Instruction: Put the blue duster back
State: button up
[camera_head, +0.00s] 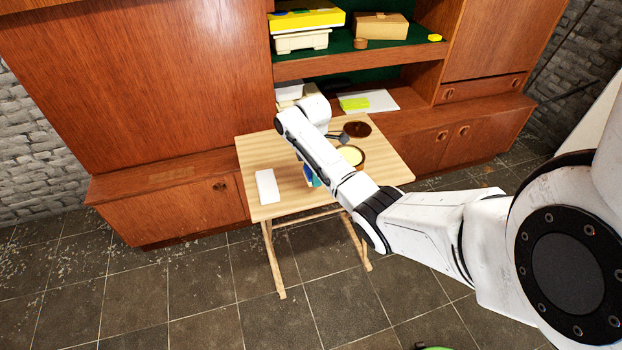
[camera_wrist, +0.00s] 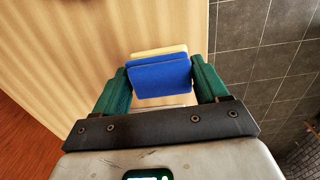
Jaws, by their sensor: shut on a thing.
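The blue duster (camera_wrist: 160,78) shows in the wrist view as a blue slab with a pale cream layer along its far edge. My gripper (camera_wrist: 161,86) is shut on it, with one green finger at each side. In the head view a small patch of blue and green shows under my wrist at the table (camera_head: 222,160); my arm hides most of the gripper and duster there. The duster is over the table's wood in the wrist view, near the table edge. I cannot tell whether it touches the tabletop.
A white block (camera_head: 267,187) lies at the table's left. A pale yellow round dish (camera_head: 351,155) and a dark brown round one (camera_head: 357,129) are at the right. A teak wall unit (camera_head: 140,90) stands behind, its shelves holding a yellow box (camera_head: 307,19) and a cardboard box (camera_head: 381,26).

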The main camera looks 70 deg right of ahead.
jog(key=shift+w+d+f, duration=0.1)
jog(key=shift+w+f, duration=0.2)
jog(key=shift+f, duration=1.6)
jog(key=o, duration=0.9)
jog(key=shift+o, duration=0.2)
